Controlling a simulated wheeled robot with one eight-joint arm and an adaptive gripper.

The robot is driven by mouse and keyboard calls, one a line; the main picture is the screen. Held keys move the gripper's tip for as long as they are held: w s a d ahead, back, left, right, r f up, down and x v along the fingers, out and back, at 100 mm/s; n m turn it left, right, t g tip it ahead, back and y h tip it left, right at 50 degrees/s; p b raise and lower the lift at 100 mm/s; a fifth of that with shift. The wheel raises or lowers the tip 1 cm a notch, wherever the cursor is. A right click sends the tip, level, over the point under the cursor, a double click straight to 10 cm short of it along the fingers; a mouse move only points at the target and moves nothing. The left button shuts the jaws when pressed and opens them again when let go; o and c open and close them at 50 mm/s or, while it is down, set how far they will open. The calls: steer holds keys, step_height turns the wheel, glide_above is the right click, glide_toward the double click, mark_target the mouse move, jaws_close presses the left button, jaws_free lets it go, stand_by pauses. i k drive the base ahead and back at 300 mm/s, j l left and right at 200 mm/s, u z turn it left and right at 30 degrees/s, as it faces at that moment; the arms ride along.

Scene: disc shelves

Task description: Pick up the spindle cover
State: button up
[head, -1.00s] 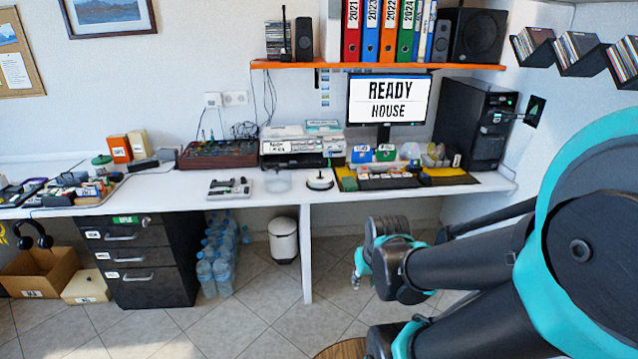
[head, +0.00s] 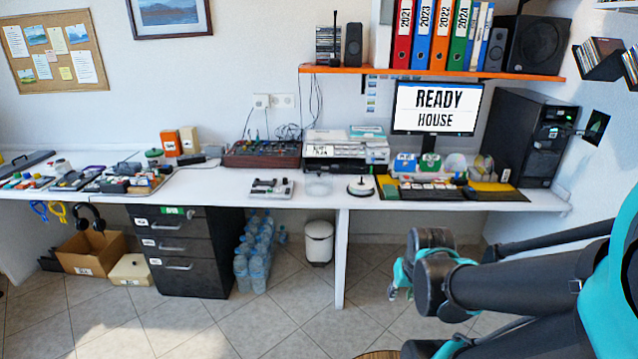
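The likely spindle cover (head: 319,184) is a clear, cup-like piece standing on the white desk, left of a white round spindle base (head: 361,188) with a short upright pin. The two stand apart. My gripper (head: 397,284) hangs low in front of the desk, below the desktop level and to the right of the cover. It is mostly hidden behind my own arm links, and its fingers are too small to read. The cover is well away from it and untouched.
The white desk (head: 225,187) has a grey device (head: 271,189) left of the cover and a printer (head: 345,151) behind it. A keyboard (head: 432,192) lies to the right. A desk leg (head: 341,260), white bin (head: 319,242) and water bottles (head: 254,257) stand below.

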mark_target(318, 183)
steer(key=i+j+z, duration=0.15)
steer(key=i+j, duration=0.45)
steer(key=i+j+z, duration=0.1)
steer(key=i+j, duration=0.15)
steer(key=i+j+z, duration=0.1)
steer(key=j, duration=0.3)
steer(key=i+j+z, duration=0.1)
steer(key=i+j, duration=0.25)
steer(key=j, duration=0.05)
